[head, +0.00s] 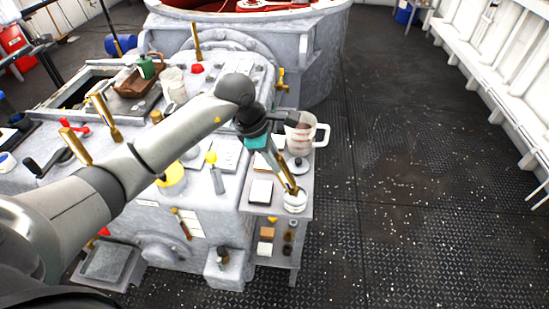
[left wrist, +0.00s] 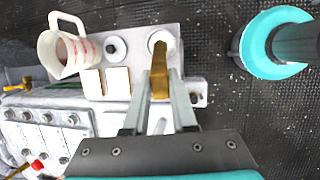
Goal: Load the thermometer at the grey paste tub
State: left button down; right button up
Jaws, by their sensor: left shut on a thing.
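My left gripper (head: 284,178) is shut on a brass-coloured thermometer (head: 292,189), whose far end points down at a small pale round tub (head: 295,203) on the side shelf. In the left wrist view the thermometer (left wrist: 160,78) sticks out between the two fingers, and its end overlaps the near rim of the tub (left wrist: 152,38). The tub looks open, with a whitish-grey inside. I cannot tell whether the tip touches the paste. My right gripper is in neither view.
A clear measuring jug (head: 305,133) with red marks and a dark-knobbed round piece (head: 298,163) stand on the same shelf (head: 300,185). Pale pads (head: 261,191) lie beside the tub. Several brass posts (head: 195,40) rise from the grey machine. The deck (head: 400,200) to the right is clear.

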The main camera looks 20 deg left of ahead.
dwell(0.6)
pick_arm(q)
jog(key=shift+r+p, duration=2.35)
jog(key=shift+r, duration=1.15)
